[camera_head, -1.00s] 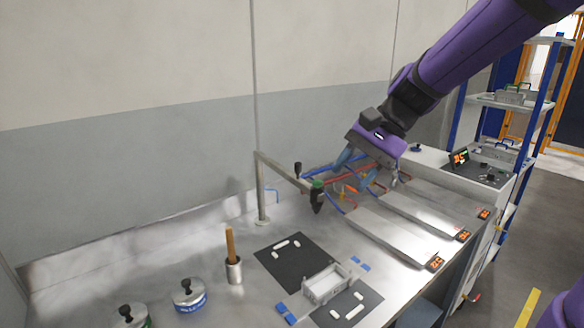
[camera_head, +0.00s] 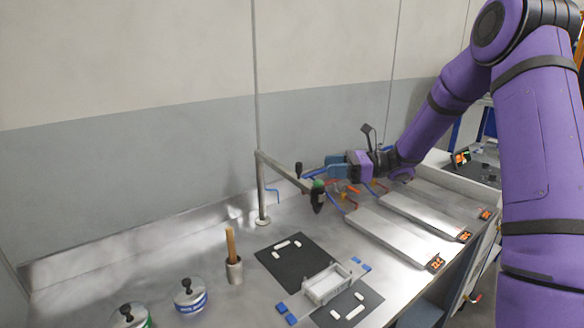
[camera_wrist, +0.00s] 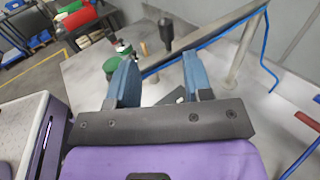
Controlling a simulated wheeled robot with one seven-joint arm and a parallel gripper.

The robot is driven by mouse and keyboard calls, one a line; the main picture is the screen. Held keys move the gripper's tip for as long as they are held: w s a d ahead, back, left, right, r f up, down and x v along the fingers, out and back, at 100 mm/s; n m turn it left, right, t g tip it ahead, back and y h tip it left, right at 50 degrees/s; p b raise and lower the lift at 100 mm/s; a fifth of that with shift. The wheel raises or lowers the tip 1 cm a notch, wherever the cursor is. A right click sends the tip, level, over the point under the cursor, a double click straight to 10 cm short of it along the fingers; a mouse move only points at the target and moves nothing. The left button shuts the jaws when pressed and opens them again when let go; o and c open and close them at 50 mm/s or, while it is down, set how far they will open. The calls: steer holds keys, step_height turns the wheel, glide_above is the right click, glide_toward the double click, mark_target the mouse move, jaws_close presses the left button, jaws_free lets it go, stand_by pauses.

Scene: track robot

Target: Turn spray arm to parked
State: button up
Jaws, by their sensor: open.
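The spray arm (camera_head: 280,172) is a grey bar on an upright post (camera_head: 262,190) on the metal bench. Its free end points toward the front right. A black upright knob (camera_head: 298,169) stands on the bar near that end, and a dark spray head with a green top (camera_head: 318,197) hangs there. My gripper (camera_head: 327,172) is open and empty, just right of the knob. In the wrist view the knob (camera_wrist: 165,32) and bar (camera_wrist: 212,37) lie ahead of the blue fingers (camera_wrist: 158,72), with the knob roughly in line with the gap. No contact shows.
Red and blue hoses (camera_head: 350,190) lie close below and right of my gripper. Flat metal plates (camera_head: 385,235) with displays lie at right. A white tray (camera_head: 325,284), a black mat (camera_head: 292,262), a wooden-handled tool in a cup (camera_head: 233,268) and lidded cans (camera_head: 190,295) stand in front.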

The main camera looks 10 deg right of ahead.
mark_target(283, 171)
steer(key=w+x, duration=0.1)
steer(key=x, duration=1)
steer(key=shift+m+t, duration=0.3)
steer(key=shift+f, duration=0.15)
jaws_close()
